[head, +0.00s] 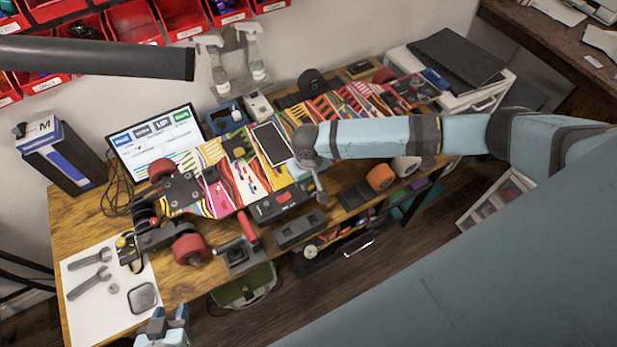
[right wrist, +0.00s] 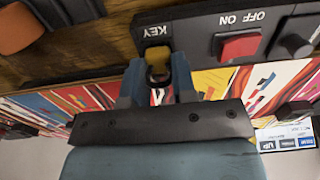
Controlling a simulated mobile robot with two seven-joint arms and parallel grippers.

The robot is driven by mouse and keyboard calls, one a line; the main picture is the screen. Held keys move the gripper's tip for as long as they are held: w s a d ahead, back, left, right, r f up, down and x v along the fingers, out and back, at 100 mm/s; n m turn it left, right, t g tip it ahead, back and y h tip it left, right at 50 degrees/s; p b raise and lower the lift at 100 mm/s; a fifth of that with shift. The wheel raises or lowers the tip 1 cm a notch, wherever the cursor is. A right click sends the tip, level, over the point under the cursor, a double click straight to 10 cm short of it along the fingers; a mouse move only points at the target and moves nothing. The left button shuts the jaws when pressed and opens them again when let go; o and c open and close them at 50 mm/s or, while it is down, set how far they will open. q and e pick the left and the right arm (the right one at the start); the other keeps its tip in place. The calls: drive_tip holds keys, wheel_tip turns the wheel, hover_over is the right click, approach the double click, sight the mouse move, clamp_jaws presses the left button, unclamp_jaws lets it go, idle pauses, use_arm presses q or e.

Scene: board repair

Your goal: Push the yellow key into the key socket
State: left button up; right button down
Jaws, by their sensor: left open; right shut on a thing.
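The yellow key (right wrist: 157,74) is between the fingers of my right gripper (right wrist: 158,82), which is shut on it. In the right wrist view, the key is right at the key socket, below the KEY label on the dark control panel (right wrist: 192,27). The fingers hide part of the key, and I cannot tell how deep it sits. In the head view, my right gripper (head: 317,190) is at the right end of the control panel (head: 274,210), on the bench's front side; the key is hidden there. My left gripper (head: 164,331) is open and empty at the bottom.
A red switch (right wrist: 239,46) and a dark knob (right wrist: 296,44) sit beside the socket. The colourful skateboard (head: 222,190) lies behind the panel. Orange and white wheels (head: 381,177) stand to the right. A white mat (head: 85,312) with wrenches lies at the left.

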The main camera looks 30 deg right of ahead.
drive_tip(key=c, duration=0.6)
unclamp_jaws()
drive_tip(key=shift+o, duration=0.2)
drive_tip(key=shift+r, duration=0.1)
drive_tip(key=shift+r+p, duration=0.65)
drive_tip(key=shift+p, duration=0.45)
drive_tip(key=shift+r, duration=0.15)
drive_tip(key=shift+r, duration=0.5)
drive_tip(key=shift+r+p, duration=0.15)
drive_tip(key=shift+p, duration=0.15)
drive_tip(key=shift+r, duration=2.9)
